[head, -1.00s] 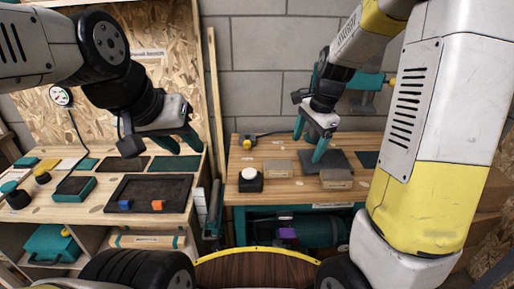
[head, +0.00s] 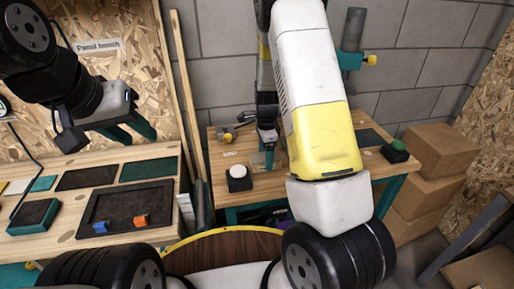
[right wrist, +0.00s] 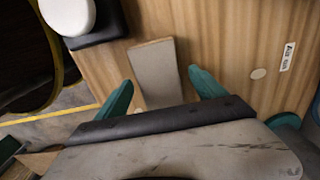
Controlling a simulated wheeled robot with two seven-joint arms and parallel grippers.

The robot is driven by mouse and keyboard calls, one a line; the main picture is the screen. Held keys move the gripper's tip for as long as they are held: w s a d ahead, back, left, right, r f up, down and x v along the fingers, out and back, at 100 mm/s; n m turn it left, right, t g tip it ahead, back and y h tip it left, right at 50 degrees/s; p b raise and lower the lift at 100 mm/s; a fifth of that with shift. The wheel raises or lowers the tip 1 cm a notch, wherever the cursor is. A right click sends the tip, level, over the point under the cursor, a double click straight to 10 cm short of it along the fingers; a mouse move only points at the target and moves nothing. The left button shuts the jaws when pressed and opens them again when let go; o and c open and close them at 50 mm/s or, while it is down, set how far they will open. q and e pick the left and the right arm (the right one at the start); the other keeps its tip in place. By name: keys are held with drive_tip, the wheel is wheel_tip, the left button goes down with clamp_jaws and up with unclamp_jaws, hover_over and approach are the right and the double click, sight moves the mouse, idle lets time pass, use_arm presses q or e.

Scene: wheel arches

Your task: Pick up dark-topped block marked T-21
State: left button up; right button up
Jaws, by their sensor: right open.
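My right gripper (right wrist: 162,92) is open over the wooden table. In the right wrist view a block with a flat grey-tan top (right wrist: 153,72) lies between and beyond its two teal fingers, with no visible contact. No mark can be read on it. In the head view the right gripper (head: 269,158) is just right of a black box with a white button (head: 238,179), and my arm hides much of the table behind it. A teal block with a dark top (head: 33,214) sits on the left bench, its mark unreadable. My left gripper (head: 141,134) is open and empty above that bench.
The left bench has a dark tray (head: 125,206) with a blue piece (head: 100,227) and an orange piece (head: 140,220). Cardboard boxes (head: 437,155) stand further right. The white button (right wrist: 68,14) is near the wrist view's block.

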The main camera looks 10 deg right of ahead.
drive_tip(key=shift+f, duration=0.6)
drive_tip(key=c, duration=1.6)
drive_tip(key=shift+r, duration=0.15)
